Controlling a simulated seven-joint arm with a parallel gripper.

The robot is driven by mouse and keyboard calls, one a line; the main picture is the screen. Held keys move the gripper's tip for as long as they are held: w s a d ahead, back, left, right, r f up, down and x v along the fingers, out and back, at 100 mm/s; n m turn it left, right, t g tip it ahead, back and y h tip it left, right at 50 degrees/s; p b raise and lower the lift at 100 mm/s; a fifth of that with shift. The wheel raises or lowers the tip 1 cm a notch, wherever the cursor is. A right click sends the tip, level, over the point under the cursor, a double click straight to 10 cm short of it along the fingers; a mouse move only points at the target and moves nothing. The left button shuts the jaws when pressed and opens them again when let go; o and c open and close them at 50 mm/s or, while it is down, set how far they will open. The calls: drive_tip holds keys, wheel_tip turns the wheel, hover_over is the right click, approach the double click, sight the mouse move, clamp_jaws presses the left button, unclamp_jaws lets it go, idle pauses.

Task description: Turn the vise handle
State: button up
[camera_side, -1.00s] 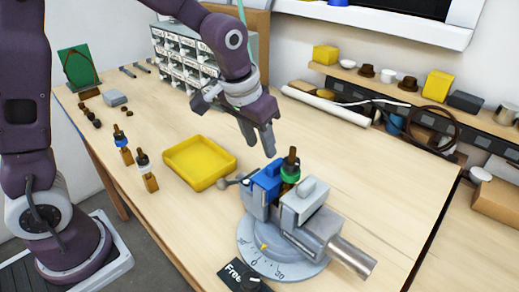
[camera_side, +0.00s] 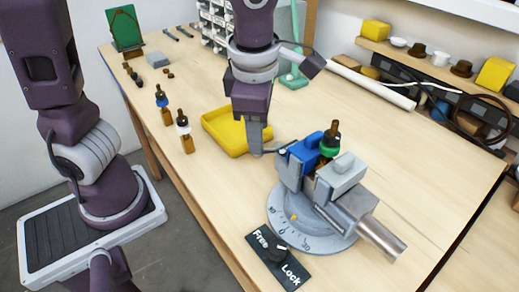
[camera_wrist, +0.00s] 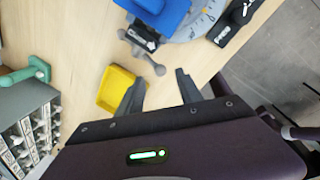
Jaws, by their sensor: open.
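The vise (camera_side: 345,205) stands on the bench, with a blue jaw (camera_side: 301,155) and a grey jaw (camera_side: 342,172). A dark bulb-like part with a green collar (camera_side: 329,146) stands upright between the jaws. The grey vise handle, a bar with ball ends (camera_wrist: 147,56), shows beside the blue jaw in the wrist view. In the side view it is largely hidden by my gripper (camera_side: 258,152), which points down beside the blue jaw. In the wrist view my gripper (camera_wrist: 160,82) has its fingers apart, with the handle's near ball just beyond the fingertips. Contact cannot be told.
A yellow tray (camera_side: 222,138) lies close behind my gripper. A Free/Lock knob plate (camera_side: 278,254) sits in front of the vise's round base. Two small bottle-like parts (camera_side: 185,140) stand left of the tray.

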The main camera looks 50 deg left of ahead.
drive_tip(key=f, duration=0.4)
drive_tip(key=w+a+f, duration=0.1)
drive_tip(key=f, duration=0.1)
drive_tip(key=shift+f, duration=0.35)
clamp_jaws()
drive_tip(key=shift+s+d, duration=0.1)
drive_tip(key=shift+s, duration=0.1)
idle(0.8)
